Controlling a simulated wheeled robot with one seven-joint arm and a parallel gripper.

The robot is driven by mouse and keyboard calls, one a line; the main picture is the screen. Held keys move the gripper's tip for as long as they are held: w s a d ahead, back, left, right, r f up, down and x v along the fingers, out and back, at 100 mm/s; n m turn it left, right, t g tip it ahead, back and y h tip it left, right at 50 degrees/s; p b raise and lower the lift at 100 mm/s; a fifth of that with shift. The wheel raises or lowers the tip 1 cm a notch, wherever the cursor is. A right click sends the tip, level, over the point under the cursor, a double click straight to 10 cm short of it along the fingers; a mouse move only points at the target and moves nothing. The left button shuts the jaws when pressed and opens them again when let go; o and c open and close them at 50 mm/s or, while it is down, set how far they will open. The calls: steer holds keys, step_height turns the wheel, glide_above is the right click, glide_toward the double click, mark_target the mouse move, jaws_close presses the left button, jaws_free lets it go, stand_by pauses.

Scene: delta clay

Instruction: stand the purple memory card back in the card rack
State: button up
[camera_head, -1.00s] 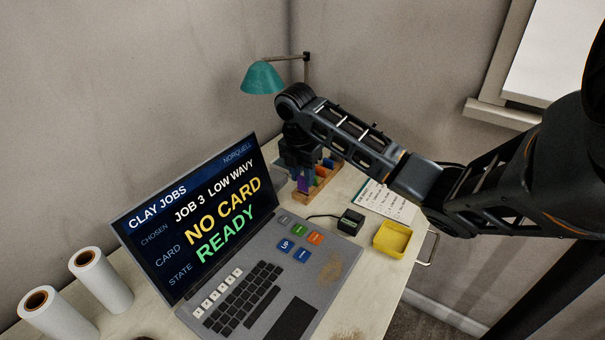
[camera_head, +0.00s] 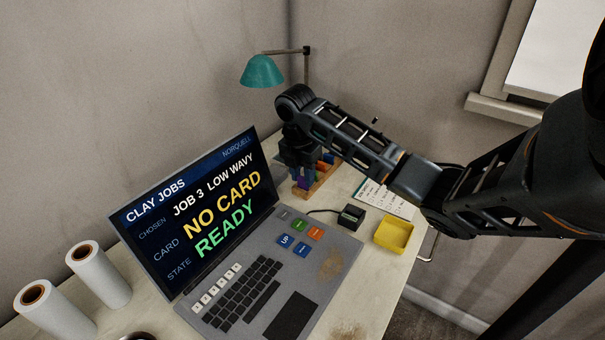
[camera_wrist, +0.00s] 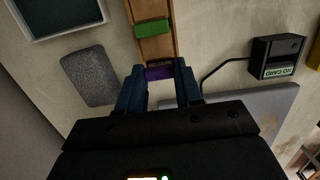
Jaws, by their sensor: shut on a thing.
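The purple memory card (camera_wrist: 159,71) is between the fingertips of my gripper (camera_wrist: 159,82), which is shut on it. The card rack (camera_wrist: 155,45) is a long wooden strip running away under and beyond the card in the wrist view. The card is at the rack's near end; I cannot tell whether its foot is in a slot. A green card (camera_wrist: 152,27) stands farther along the rack. In the head view the rack (camera_head: 322,184) is behind the laptop's right edge, with the purple card (camera_head: 303,182) at its near end and my gripper above, partly hidden by my arm.
The laptop (camera_head: 291,297) stands close to the rack; its screen reads NO CARD. A black card reader (camera_head: 350,218) with a cable and a yellow tray (camera_head: 393,235) are to the right. A grey pad (camera_wrist: 89,76) lies left of the rack. A teal lamp (camera_head: 262,71) stands behind.

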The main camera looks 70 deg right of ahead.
steer(key=o, duration=1.5)
steer(key=shift+r, duration=0.15)
steer(key=shift+r+p, duration=3)
steer(key=shift+r, duration=0.4)
